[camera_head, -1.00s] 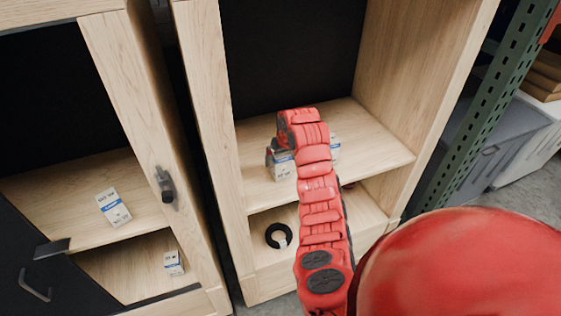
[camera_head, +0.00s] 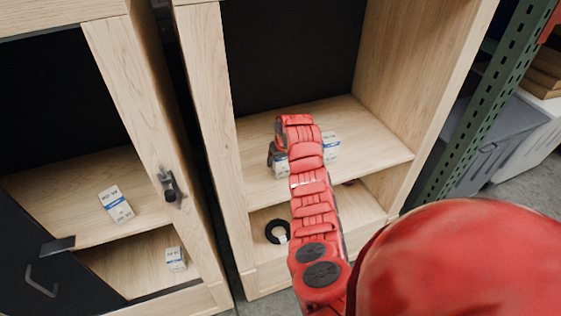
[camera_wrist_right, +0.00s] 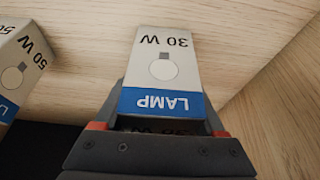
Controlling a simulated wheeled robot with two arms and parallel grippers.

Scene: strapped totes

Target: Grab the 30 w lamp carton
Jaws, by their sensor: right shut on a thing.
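The 30 W lamp carton (camera_wrist_right: 168,62) is white with a blue LAMP band, its print upside down in the right wrist view. My right gripper (camera_wrist_right: 160,122) is shut on it, with a finger on each side of the blue end. In the head view the gripper (camera_head: 276,154) is at the cabinet's middle shelf, with the carton (camera_head: 281,167) partly hidden by my red arm. I cannot tell whether the carton is clear of the shelf. My left gripper is out of view.
A 50 W carton (camera_wrist_right: 22,68) stands close by at the left in the wrist view. Another carton end (camera_head: 331,145) shows right of my arm. A black ring (camera_head: 277,231) lies on the lower shelf (camera_head: 262,255). The left cabinet holds two cartons (camera_head: 116,204) (camera_head: 175,259).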

